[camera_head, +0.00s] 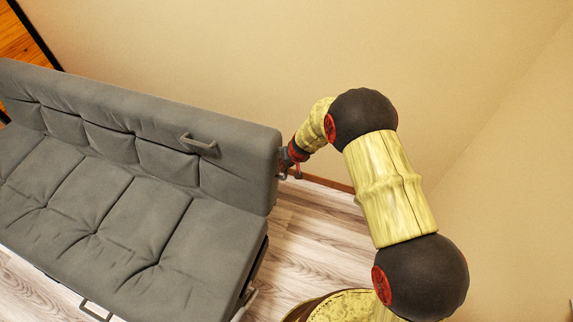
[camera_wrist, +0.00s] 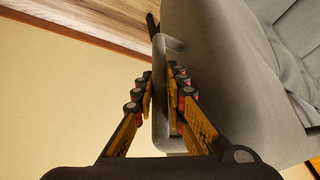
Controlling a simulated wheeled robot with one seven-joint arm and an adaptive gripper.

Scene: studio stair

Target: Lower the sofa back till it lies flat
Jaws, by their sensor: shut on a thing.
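The grey sofa back (camera_head: 150,125) stands tilted up behind the seat (camera_head: 110,215) in the head view. A grey handle (camera_head: 199,143) is on its front face, near the right end. My gripper (camera_head: 291,165) is at the right end of the sofa back. In the wrist view my gripper (camera_wrist: 163,95) has its fingers on both sides of a grey bar-shaped handle (camera_wrist: 161,120) and is shut on it. The side of the sofa back (camera_wrist: 205,60) is right beside the fingers. The head view does not show the grip clearly.
A beige wall (camera_head: 250,60) runs behind the sofa, and another wall (camera_head: 510,180) is at the right. Wooden floor (camera_head: 315,230) is bare right of the sofa. Another handle (camera_head: 95,311) is low at the seat's front edge.

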